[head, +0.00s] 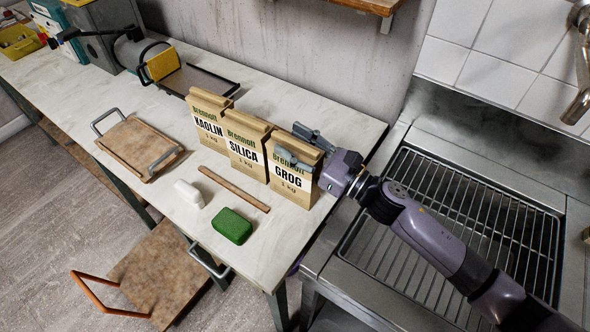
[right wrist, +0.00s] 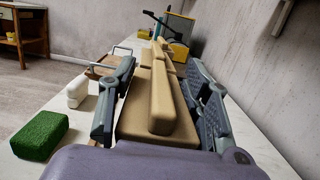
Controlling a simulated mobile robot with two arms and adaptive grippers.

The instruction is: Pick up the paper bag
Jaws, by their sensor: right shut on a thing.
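Three tan paper bags stand upright in a row on the light worktable (head: 330,95): KAOLIN (head: 208,127), SILICA (head: 244,153) and GROG (head: 290,181), which is nearest the sink. My right gripper (head: 297,146) reaches in from the right and is shut on the folded top of the GROG bag. In the right wrist view the fingers (right wrist: 158,95) lie on either side of the bag's top (right wrist: 160,105), with the other bags behind it. The GROG bag appears to stand on the table. My left gripper is not in view.
A green block (head: 232,227), a white piece (head: 189,193) and a wooden strip (head: 234,189) lie in front of the bags. A wooden board with handles (head: 139,146) lies to the left. A sink with a metal rack (head: 450,220) is at right, a wall behind.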

